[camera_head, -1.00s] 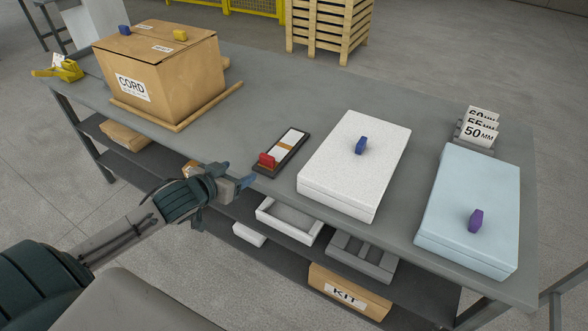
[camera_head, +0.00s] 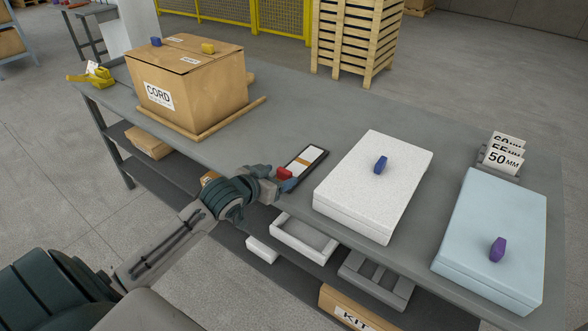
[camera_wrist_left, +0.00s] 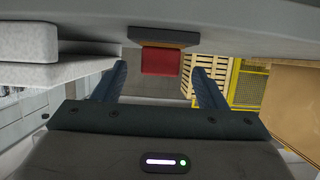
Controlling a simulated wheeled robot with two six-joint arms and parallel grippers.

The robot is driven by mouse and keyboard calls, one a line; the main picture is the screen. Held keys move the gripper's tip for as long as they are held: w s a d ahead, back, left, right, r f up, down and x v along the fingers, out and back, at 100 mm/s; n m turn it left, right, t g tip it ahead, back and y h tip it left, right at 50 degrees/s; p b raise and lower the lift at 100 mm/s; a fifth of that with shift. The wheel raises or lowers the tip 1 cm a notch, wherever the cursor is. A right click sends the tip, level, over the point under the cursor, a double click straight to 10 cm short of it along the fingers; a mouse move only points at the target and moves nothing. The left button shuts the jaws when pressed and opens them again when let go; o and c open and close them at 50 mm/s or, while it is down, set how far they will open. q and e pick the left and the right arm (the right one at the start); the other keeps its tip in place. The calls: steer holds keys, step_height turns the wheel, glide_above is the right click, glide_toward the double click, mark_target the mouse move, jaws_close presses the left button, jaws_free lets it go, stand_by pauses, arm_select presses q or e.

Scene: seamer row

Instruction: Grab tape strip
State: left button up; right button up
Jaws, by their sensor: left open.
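A dark tray (camera_head: 318,158) lies on the grey table near its front edge, with a pale strip and a tan band on it, probably the tape strip (camera_head: 303,158). A red block (camera_head: 284,173) sits at the tray's near end. My left gripper (camera_head: 276,179) is open at that end, its fingers by the red block. In the left wrist view the red block (camera_wrist_left: 162,60) shows between and beyond the two open fingers (camera_wrist_left: 158,80), with a gap on each side. The gripper partly hides the tray's near end. My right gripper is not in view.
A white slab box (camera_head: 350,185) with a blue knob stands right of the tray, a pale blue one (camera_head: 480,240) farther right. A cardboard box (camera_head: 215,95) labelled CORD stands left. Bare table (camera_head: 290,110) lies behind the tray. Shelves below hold trays.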

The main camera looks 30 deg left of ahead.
mark_target(282, 174)
arm_select(q)
steer(key=x, duration=0.2)
steer(key=shift+w+f, duration=0.15)
steer(key=shift+w, duration=0.15)
steer(key=shift+w+f, duration=0.1)
steer(key=shift+w, duration=0.2)
steer(key=c, duration=1)
steer(key=shift+c, duration=0.2)
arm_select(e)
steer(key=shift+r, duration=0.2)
